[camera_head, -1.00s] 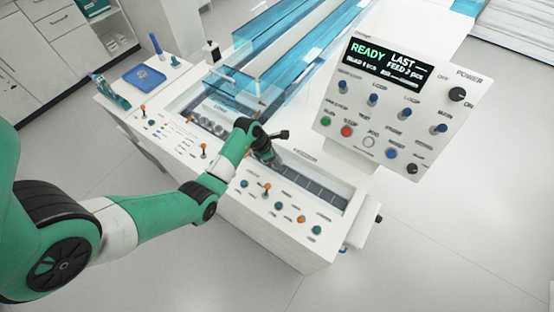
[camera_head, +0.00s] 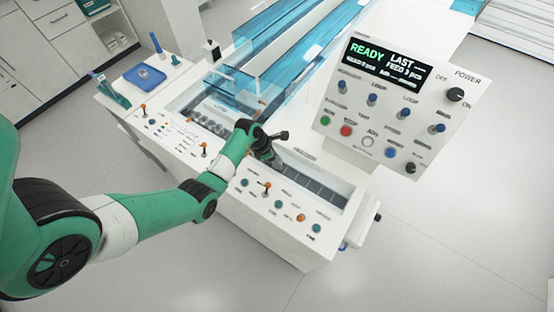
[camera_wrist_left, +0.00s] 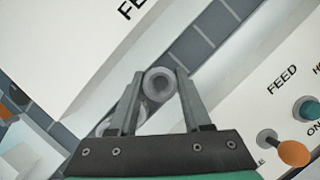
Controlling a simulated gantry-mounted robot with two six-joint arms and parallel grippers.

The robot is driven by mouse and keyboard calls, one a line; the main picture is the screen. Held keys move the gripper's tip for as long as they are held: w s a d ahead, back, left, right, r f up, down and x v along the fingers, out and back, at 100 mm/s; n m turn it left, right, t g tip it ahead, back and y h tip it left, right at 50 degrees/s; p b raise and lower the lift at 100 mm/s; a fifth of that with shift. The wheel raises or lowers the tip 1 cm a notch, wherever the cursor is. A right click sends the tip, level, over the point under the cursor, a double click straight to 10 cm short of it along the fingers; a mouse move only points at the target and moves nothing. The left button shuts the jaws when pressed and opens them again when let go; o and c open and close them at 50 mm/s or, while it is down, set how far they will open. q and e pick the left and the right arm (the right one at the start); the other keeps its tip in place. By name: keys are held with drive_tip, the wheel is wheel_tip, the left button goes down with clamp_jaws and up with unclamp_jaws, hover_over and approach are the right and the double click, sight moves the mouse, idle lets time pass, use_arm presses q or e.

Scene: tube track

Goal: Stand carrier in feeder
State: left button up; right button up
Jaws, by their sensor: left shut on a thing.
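My left gripper (camera_head: 268,152) reaches over the middle of the feeder slot on the white machine. In the left wrist view my left gripper (camera_wrist_left: 160,88) is shut on a small round grey carrier (camera_wrist_left: 158,85), seen end-on between its two fingers. The carrier is over or in the dark slotted feeder track (camera_wrist_left: 192,47); I cannot tell how deep it sits. The feeder track also shows in the head view (camera_head: 318,190), with empty cells to the right of my gripper. Several round carriers (camera_head: 205,122) stand in the track's left part. My right gripper is not in view.
A control panel (camera_head: 395,105) reading READY stands at the right. Knobs (camera_head: 278,204) line the machine's front edge. A blue transparent guard (camera_head: 270,55) rises behind the track. A blue tray (camera_head: 145,76) lies at the far left.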

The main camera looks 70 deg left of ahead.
use_arm(q)
drive_tip(key=shift+f, duration=0.1)
drive_tip(key=shift+s+f, duration=0.15)
drive_tip(key=shift+f, duration=0.15)
drive_tip(key=o, duration=1)
drive_tip(key=shift+s+f, duration=0.15)
drive_tip(key=shift+f, duration=0.1)
drive_tip(key=shift+o, duration=0.2)
drive_tip(key=shift+r, duration=0.1)
drive_tip(key=shift+r+p, duration=0.3)
drive_tip(key=shift+r, duration=0.05)
drive_tip(key=p+v, duration=0.5)
drive_tip(key=v, duration=0.6)
drive_tip(key=shift+r+p, duration=0.35)
